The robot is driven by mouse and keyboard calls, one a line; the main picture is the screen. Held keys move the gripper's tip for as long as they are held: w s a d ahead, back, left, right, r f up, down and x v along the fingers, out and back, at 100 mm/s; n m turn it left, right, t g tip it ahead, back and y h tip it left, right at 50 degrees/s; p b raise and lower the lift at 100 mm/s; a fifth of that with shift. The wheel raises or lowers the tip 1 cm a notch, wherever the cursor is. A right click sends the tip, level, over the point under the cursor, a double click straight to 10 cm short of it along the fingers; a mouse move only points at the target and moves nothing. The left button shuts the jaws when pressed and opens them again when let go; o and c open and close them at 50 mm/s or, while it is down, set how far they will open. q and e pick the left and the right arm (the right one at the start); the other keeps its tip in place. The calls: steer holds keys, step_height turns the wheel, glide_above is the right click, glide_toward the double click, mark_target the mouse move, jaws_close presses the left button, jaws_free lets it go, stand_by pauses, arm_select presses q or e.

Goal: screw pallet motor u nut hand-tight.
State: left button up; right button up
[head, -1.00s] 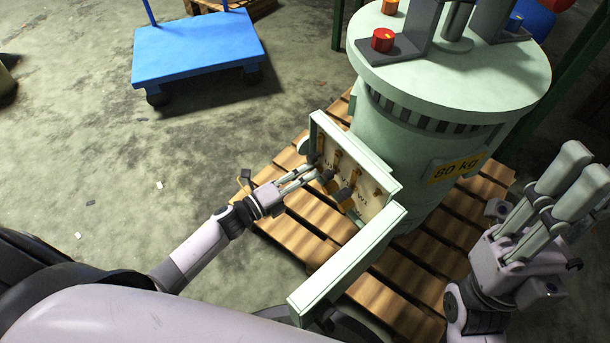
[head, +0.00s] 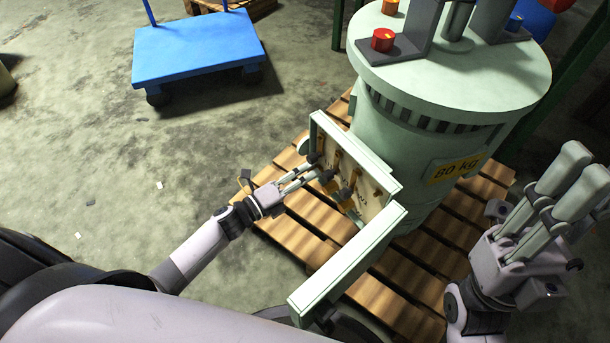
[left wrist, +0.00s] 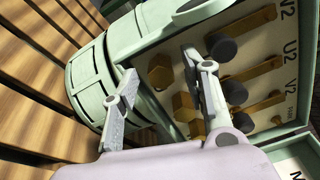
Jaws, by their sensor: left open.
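The green motor (head: 425,150) stands on a wooden pallet (head: 405,285), its terminal box (head: 378,212) uncovered on the side. In the left wrist view the terminal panel (left wrist: 292,52) shows labels W2, U2 and V2, brass straps, dark round ends and brass hex nuts (left wrist: 160,74), (left wrist: 185,106). The finger hides other labels, so I cannot tell which nut is U. My left gripper (head: 314,174) is open at the box, its fingers (left wrist: 160,82) apart, one in front of the panel, the other outside the box. I see nothing held. My right gripper (head: 575,180) is raised at the right, apart from the motor.
The open cover (head: 345,265) projects from the box's near end. The box's side walls stand close to my left fingers. A blue cart (head: 195,48) is at the back left. The concrete floor left of the pallet is mostly clear.

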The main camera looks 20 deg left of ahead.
arm_select(q)
steer(key=shift+s+a, duration=0.1)
steer(key=v, duration=1.1)
steer(key=shift+s+a, duration=0.25)
steer(key=shift+s, duration=0.05)
